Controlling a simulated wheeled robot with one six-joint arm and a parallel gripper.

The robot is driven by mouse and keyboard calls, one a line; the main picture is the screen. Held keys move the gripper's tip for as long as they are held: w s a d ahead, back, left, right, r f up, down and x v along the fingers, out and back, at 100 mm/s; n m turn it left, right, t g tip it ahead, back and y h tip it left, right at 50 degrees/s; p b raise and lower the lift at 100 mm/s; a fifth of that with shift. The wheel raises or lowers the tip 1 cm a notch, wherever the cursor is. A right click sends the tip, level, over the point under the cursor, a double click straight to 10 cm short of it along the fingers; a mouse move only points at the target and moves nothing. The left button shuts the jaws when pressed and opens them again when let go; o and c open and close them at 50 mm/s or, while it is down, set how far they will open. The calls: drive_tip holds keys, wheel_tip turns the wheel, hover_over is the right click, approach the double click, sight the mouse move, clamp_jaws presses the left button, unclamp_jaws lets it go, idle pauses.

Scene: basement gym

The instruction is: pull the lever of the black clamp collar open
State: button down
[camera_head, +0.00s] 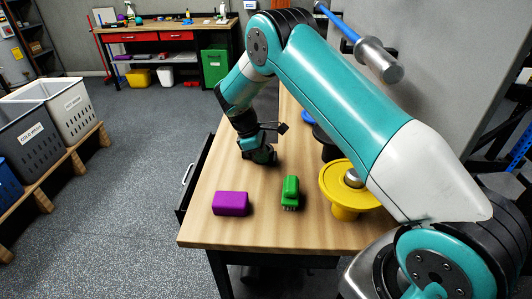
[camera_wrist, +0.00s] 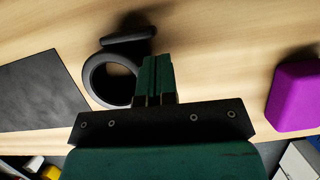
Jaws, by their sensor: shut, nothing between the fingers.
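The black clamp collar (camera_wrist: 90,82) lies on the wooden tabletop in the wrist view as a dark ring. Its black lever (camera_wrist: 128,38) is a thick bar along the ring's upper side, its right end standing a little out past the ring. My gripper (camera_wrist: 156,78) is shut, with its two dark green fingers together and empty. The fingertips are just right of the ring and below the lever's right end; I cannot tell whether they touch. In the head view my gripper (camera_head: 262,158) is low over the table, and I cannot clearly make out the collar beside it.
A purple block (camera_head: 230,203) and a green brush-like object (camera_head: 290,192) lie on the tabletop (camera_head: 255,228) nearer the camera. A yellow stand (camera_head: 345,210) is to the right. A dark flat panel (camera_wrist: 40,88) lies left of the collar in the wrist view.

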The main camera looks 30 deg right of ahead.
drive_tip(key=shift+s+d, duration=0.35)
drive_tip(key=shift+d, duration=0.15)
